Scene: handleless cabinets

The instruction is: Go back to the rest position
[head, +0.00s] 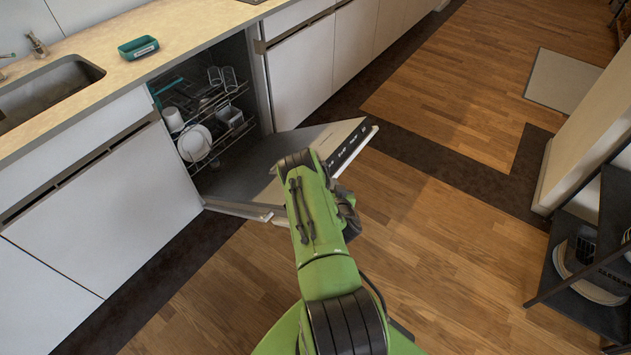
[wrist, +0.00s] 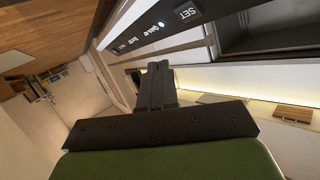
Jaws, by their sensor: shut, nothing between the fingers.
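My green arm reaches forward over the floor in the head view, its far end close to the open dishwasher door (head: 262,168). I cannot tell whether the gripper touches the door.
Dishwasher racks (head: 215,112) hold plates and glasses. White cabinets (head: 100,215) line the left, under a counter (head: 190,35) with a sink (head: 45,88) and a green container (head: 138,47). A dark shelf (head: 590,265) stands right. Open wooden floor (head: 450,245) lies between.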

